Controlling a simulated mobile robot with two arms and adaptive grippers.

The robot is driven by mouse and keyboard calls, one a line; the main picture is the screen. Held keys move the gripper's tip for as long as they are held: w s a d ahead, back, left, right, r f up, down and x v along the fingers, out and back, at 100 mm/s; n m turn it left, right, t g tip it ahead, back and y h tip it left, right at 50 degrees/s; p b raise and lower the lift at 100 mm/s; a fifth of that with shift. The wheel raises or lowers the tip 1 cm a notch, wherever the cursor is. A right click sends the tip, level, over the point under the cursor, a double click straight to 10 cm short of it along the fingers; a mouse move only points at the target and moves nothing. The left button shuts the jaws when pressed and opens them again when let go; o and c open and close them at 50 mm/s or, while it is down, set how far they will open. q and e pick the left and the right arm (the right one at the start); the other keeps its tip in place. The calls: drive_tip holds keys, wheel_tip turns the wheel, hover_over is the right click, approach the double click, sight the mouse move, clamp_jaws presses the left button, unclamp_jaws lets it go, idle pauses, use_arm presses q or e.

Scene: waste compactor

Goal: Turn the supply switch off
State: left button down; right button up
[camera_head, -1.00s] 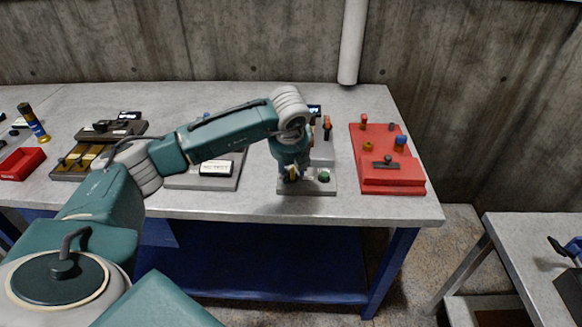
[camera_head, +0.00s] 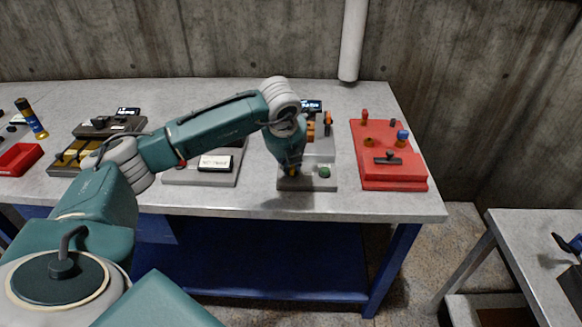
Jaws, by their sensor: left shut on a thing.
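A grey control panel (camera_head: 320,184) stands on the workbench, with a green button (camera_head: 324,172) at its front right and an orange-handled switch (camera_head: 327,121) further back. My left gripper (camera_head: 291,172) points down at the front left of this panel, with its fingers shut on a small part there. The gripper and wrist hide most of that part, so I cannot tell whether it is the supply switch. My right gripper is not in view.
A red panel (camera_head: 410,176) with knobs and a dark handle stands just right of the grey one. Another grey panel with a white label (camera_head: 216,163) lies to the left. A red tray (camera_head: 18,160) is at far left. A second table (camera_head: 520,250) stands at right.

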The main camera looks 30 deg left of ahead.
use_arm(q)
drive_tip(key=m, duration=0.1)
drive_tip(key=m+b, duration=0.1)
drive_tip(key=m+h+b, duration=0.1)
drive_tip(key=shift+a+f+m+t, duration=0.15)
drive_tip(key=shift+a+m+t, duration=0.1)
drive_tip(key=shift+m+t, duration=0.05)
drive_tip(key=m+h, duration=0.1)
drive_tip(key=m+b, duration=0.1)
drive_tip(key=m, duration=0.1)
drive_tip(key=shift+w+a+m+h, duration=0.15)
drive_tip(key=shift+m+h, duration=0.15)
drive_tip(key=shift+h, duration=0.1)
drive_tip(key=m, duration=0.1)
drive_tip(key=m+h, duration=0.1)
drive_tip(key=m, duration=0.1)
drive_tip(key=m+g, duration=0.1)
drive_tip(key=shift+w+a+r+h, duration=0.15)
drive_tip(key=shift+w+r+h, duration=0.05)
drive_tip(key=shift+r+h, duration=0.1)
drive_tip(key=shift+w+m+g+h+p, duration=0.1)
drive_tip(key=shift+m+g+h+p, duration=0.2)
drive_tip(key=shift+m, duration=0.9)
drive_tip(key=shift+w+m+g+h+p, duration=0.1)
drive_tip(key=shift+m+g+h+p, duration=0.2)
drive_tip(key=shift+m, duration=0.9)
drive_tip(key=shift+f, duration=0.1)
drive_tip(key=c, duration=1.6)
unclamp_jaws()
drive_tip(key=shift+c, duration=0.2)
